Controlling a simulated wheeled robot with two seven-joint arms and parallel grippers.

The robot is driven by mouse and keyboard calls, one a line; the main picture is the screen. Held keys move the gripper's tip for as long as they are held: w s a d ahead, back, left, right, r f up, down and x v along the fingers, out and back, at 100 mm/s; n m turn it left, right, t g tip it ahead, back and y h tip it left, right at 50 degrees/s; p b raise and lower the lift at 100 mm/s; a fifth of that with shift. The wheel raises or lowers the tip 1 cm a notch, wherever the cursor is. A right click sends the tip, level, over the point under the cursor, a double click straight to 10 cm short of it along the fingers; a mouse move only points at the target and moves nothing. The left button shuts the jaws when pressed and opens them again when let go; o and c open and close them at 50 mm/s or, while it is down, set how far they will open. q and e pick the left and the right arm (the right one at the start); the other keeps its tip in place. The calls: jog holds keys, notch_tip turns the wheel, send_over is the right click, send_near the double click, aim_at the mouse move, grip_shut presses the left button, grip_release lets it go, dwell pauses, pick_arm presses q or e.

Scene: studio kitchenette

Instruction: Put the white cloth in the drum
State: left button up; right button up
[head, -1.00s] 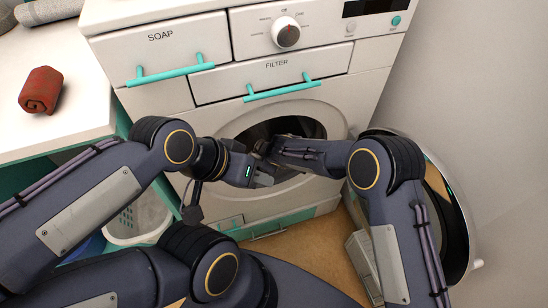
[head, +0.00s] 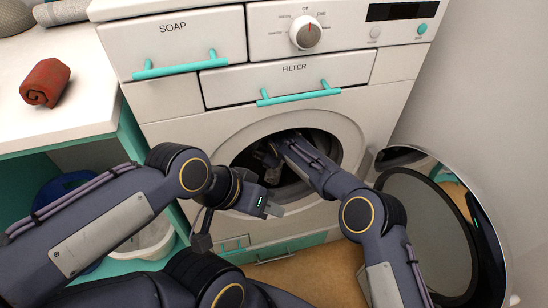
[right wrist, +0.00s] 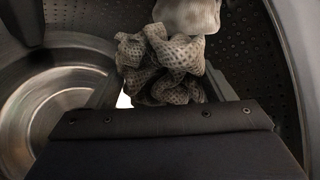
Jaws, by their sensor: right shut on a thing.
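The white cloth (right wrist: 165,65) is a bunched, mesh-textured bundle, greyish in the shade, in the right wrist view. My right gripper (right wrist: 168,88) is shut on it. The perforated drum wall (right wrist: 262,50) surrounds them.
The washer door (head: 430,215) stands open at the right, near the wall. The soap drawer (head: 175,45) and filter drawer (head: 290,78) are shut above the opening. A rolled red cloth (head: 47,83) lies on the left counter. A white basket (head: 145,240) stands below.

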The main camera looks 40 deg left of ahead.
jog(key=o, duration=1)
jog(key=shift+s+d+r+p, duration=0.2)
jog(key=shift+r+p, duration=0.1)
jog(key=shift+r, duration=0.2)
jog(key=shift+s+d+r, duration=0.15)
jog(key=shift+d, duration=0.05)
jog(key=s+d, duration=0.2)
jog(key=d, duration=0.1)
jog(key=s+d, duration=0.5)
jog(key=d, duration=0.1)
jog(key=shift+s, duration=0.25)
jog(key=shift+s, duration=0.1)
